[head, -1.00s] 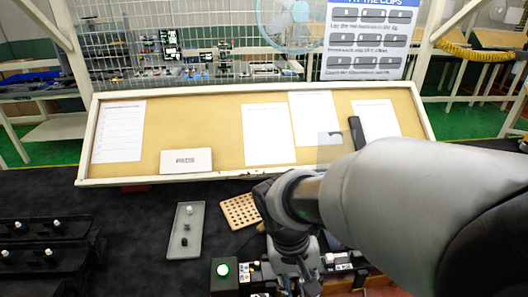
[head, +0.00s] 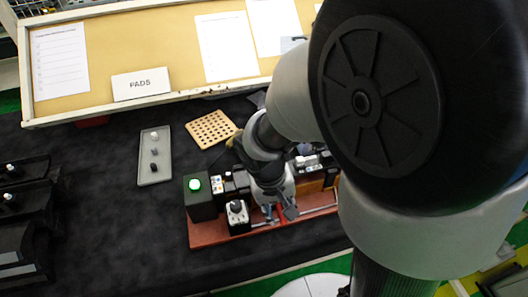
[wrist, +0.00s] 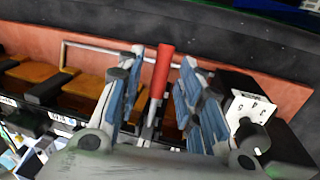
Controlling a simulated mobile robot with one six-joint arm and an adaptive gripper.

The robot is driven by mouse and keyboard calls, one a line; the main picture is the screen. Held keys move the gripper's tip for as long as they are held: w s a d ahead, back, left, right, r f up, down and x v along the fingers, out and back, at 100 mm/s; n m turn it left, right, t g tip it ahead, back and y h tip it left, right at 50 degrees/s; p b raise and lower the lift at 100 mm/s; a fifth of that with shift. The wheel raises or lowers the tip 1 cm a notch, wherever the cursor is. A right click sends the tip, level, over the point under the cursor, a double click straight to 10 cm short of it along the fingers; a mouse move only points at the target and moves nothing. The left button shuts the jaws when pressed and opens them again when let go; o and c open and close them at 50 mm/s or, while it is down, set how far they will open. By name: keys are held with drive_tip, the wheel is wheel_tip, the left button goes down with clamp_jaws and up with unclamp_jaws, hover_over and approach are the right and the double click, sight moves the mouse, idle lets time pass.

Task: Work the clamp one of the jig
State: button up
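The jig has a red-brown base (head: 212,232) and stands at the front of the black table. It also shows in the wrist view (wrist: 285,62). A clamp lever with a red handle (wrist: 162,70) sticks up between the fingers in the wrist view. I cannot read a number on it. My gripper (wrist: 165,95) is open, with one blue-padded finger on each side of the lever and gaps showing beside the handle. In the head view my gripper (head: 280,213) is low over the jig's front edge, and my arm hides part of the jig.
A dark box with a green button (head: 195,185) and a knob box (head: 237,212) stand on the jig's left end. The knob box is close to the right finger in the wrist view (wrist: 249,112). A grey tray (head: 154,170) and a perforated board (head: 211,129) lie behind.

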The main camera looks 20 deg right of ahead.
clamp_jaws()
idle(0.6)
